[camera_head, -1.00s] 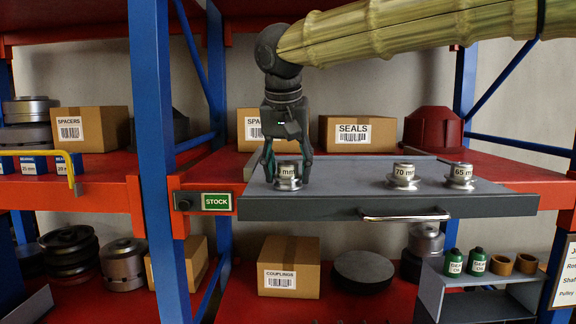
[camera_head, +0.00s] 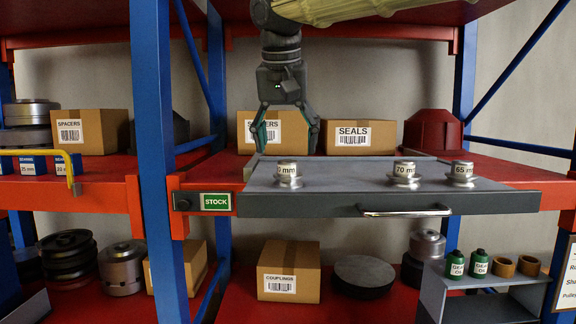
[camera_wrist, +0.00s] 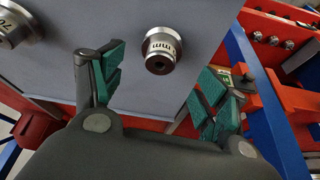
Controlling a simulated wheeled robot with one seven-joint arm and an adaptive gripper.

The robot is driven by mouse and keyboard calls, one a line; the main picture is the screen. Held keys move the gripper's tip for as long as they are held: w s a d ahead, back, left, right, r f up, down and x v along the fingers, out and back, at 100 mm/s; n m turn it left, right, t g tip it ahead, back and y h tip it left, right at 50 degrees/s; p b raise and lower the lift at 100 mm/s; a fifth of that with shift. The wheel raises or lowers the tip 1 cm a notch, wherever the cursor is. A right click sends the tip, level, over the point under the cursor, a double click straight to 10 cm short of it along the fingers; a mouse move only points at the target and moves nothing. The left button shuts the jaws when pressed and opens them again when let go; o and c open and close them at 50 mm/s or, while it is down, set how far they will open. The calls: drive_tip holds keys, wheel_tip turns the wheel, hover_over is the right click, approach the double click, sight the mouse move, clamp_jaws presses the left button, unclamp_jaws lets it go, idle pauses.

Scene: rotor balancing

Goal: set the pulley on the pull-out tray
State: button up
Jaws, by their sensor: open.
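The pull-out tray (camera_head: 330,184) is a grey drawer with a chrome handle, pulled out from the rack. A silver pulley (camera_head: 288,174) stands upright at its left side, its label partly readable as "mm". Two more silver pulleys stand on the tray, marked 70 mm (camera_head: 404,173) and 65 mm (camera_head: 461,173). My gripper (camera_head: 286,150) is open and empty, above and behind the left pulley, apart from it. In the wrist view the left pulley (camera_wrist: 160,52) shows beyond the spread green-padded fingers (camera_wrist: 160,85), and part of the 70 mm pulley shows at the left edge.
Boxes marked SPACERS (camera_head: 92,131) and SEALS (camera_head: 361,137) stand on the shelf behind. A blue upright post (camera_head: 152,160) is left of the tray. A couplings box (camera_head: 289,272) and a dark disc (camera_head: 363,275) sit below. The tray's middle is clear.

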drive_tip(key=b+v, duration=0.1)
drive_tip(key=v, duration=0.5)
drive_tip(key=shift+r, duration=0.2)
idle(1.1)
